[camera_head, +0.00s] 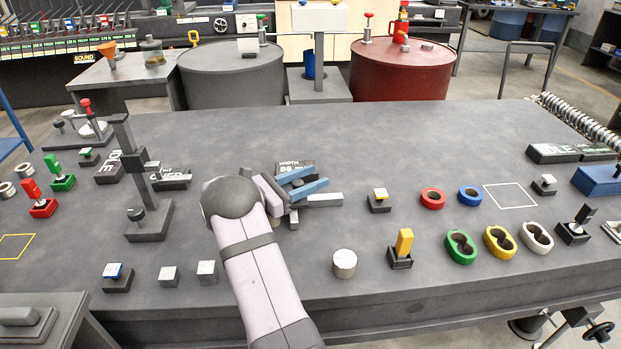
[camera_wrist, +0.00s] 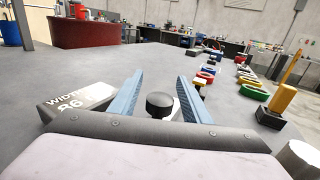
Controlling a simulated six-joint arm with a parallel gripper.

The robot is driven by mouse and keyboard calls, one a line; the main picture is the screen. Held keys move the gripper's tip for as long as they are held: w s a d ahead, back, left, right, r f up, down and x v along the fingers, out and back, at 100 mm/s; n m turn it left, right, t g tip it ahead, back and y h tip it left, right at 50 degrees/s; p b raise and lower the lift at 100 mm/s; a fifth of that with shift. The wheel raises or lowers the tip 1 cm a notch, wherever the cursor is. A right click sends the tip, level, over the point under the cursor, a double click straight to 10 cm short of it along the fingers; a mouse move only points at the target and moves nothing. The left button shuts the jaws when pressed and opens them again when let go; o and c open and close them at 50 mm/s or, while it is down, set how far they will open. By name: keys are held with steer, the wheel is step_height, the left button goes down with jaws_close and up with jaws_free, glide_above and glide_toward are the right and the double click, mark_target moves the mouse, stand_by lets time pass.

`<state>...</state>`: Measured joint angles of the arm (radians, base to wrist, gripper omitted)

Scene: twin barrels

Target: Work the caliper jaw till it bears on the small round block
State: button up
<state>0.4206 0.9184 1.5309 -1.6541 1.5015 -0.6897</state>
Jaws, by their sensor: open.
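My gripper (camera_head: 312,181) is low over the middle of the bench, its two blue fingers apart. In the wrist view a round black knob (camera_wrist: 160,104) stands between the open fingers (camera_wrist: 160,84), with a gap showing on each side. Pale grey bars of what looks like the caliper (camera_head: 325,200) show beside and under the fingers; my arm hides much of it. A dark display block (camera_wrist: 88,97) reading WIDTH and what looks like 86 lies just left of the fingers. A silver round block (camera_head: 344,262) stands apart nearer the front edge; I cannot tell whether another sits between the jaws.
Right of my gripper are a yellow-handled switch (camera_head: 404,243), a small button box (camera_head: 379,200) and several coloured rings (camera_head: 460,247). An upright stand (camera_head: 149,220) rises on the left. Grey and red barrels (camera_head: 402,72) stand behind the bench. The bench's back middle is clear.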

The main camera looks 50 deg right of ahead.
steer(key=c, duration=0.9)
steer(key=w+a, duration=0.3)
steer(key=shift+w+a, duration=0.2)
steer(key=shift+w, duration=0.05)
steer(key=o, duration=0.9)
steer(key=shift+b+v, duration=0.3)
steer(key=shift+v, duration=3.35)
